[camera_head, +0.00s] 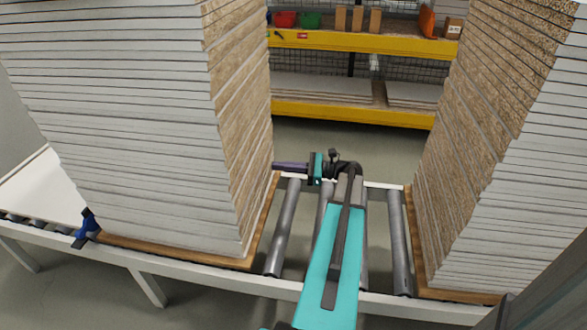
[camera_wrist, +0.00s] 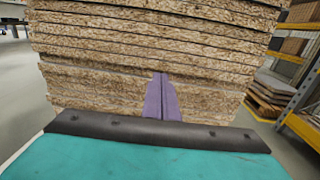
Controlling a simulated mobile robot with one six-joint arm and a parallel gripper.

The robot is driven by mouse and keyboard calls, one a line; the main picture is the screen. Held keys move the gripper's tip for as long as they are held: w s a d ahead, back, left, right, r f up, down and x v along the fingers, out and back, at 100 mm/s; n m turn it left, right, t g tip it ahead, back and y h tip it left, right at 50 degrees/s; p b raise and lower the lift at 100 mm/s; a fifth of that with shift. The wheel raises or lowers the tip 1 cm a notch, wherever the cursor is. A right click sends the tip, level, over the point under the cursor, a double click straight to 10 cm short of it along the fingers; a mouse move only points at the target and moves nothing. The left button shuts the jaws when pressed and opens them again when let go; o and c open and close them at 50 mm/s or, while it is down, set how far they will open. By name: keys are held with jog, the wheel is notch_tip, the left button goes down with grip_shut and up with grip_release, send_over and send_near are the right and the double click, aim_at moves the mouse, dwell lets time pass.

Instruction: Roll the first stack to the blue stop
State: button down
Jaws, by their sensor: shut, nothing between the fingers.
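A tall stack of white-faced boards with bare chipboard edges (camera_head: 130,130) stands on a wooden base board at the left of the roller conveyor. The blue stop (camera_head: 87,228) is clamped on the conveyor's front rail at the stack's lower left corner. My gripper (camera_head: 280,166) points left, its purple fingers shut and empty, at the right side of this stack, low down. In the wrist view the fingers (camera_wrist: 162,100) reach up to the chipboard edges (camera_wrist: 110,88) of the stack. I cannot tell for sure whether they touch.
A second tall board stack (camera_head: 505,150) stands on the conveyor at the right. Bare rollers (camera_head: 284,235) lie between the stacks, with my arm above them. Yellow shelving (camera_head: 355,42) with bins and boards stands behind. A white surface (camera_head: 45,190) lies left of the first stack.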

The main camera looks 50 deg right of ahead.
jog(key=shift+x, duration=1.85)
jog(key=shift+w+a+r+p, duration=0.2)
jog(key=shift+w+a+p, duration=0.15)
jog(key=shift+w+p, duration=0.25)
jog(key=shift+w+a+f, duration=0.15)
jog(key=shift+w+a, duration=0.1)
jog(key=shift+w, duration=0.2)
jog(key=shift+s+d, duration=0.1)
jog(key=shift+s, duration=0.1)
jog(key=shift+s+d+p, duration=0.25)
jog(key=shift+s+p, duration=0.1)
jog(key=shift+p, duration=0.2)
jog(key=p, duration=0.2)
send_near(261, 164)
jog(key=v, duration=0.5)
jog(key=shift+s+f, duration=0.1)
jog(key=shift+s, duration=0.05)
